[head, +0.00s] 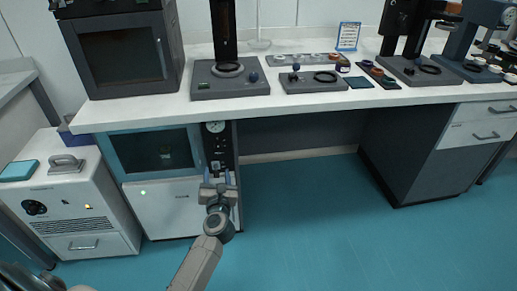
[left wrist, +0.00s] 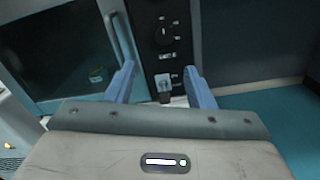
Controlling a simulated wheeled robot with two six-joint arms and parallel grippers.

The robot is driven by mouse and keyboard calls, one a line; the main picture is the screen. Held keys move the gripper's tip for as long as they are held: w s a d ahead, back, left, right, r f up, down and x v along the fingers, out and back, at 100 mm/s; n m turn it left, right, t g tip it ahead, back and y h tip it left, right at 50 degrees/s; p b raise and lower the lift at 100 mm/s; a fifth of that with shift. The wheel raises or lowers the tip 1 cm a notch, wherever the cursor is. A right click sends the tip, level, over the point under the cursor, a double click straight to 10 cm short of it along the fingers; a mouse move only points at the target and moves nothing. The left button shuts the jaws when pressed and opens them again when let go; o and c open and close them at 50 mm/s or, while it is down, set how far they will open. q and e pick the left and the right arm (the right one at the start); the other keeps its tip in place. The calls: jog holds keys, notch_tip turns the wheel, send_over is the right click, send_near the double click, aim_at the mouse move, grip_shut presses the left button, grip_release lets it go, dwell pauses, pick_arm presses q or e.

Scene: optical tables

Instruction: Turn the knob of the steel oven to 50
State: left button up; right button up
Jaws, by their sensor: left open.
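The steel oven (head: 155,190) stands under the counter, with a blue-framed glass door and a black control strip on its right. A round white gauge (head: 215,127) is at the top of the strip. In the left wrist view, a round black knob (left wrist: 163,34) with white marks around it is on the strip. A small metal fitting (left wrist: 163,84) is below it. The marks are too small to read. My left gripper (head: 217,178) is open and empty in front of the strip. Its fingers (left wrist: 160,82) flank the metal fitting in the picture, below the knob; contact cannot be told.
A dark oven (head: 120,55) and several bench instruments stand on the white counter (head: 300,103). A white cabinet unit (head: 75,205) stands at left, a dark drawer cabinet (head: 420,155) at right. The blue floor (head: 330,220) is clear at right.

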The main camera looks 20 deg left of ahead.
aim_at(218, 148)
pick_arm(q)
jog(key=shift+n, duration=0.5)
jog(key=x, duration=1.1)
jog(key=shift+w+d+r+b, duration=0.2)
jog(key=shift+w+d+b, duration=0.15)
jog(key=c, duration=1)
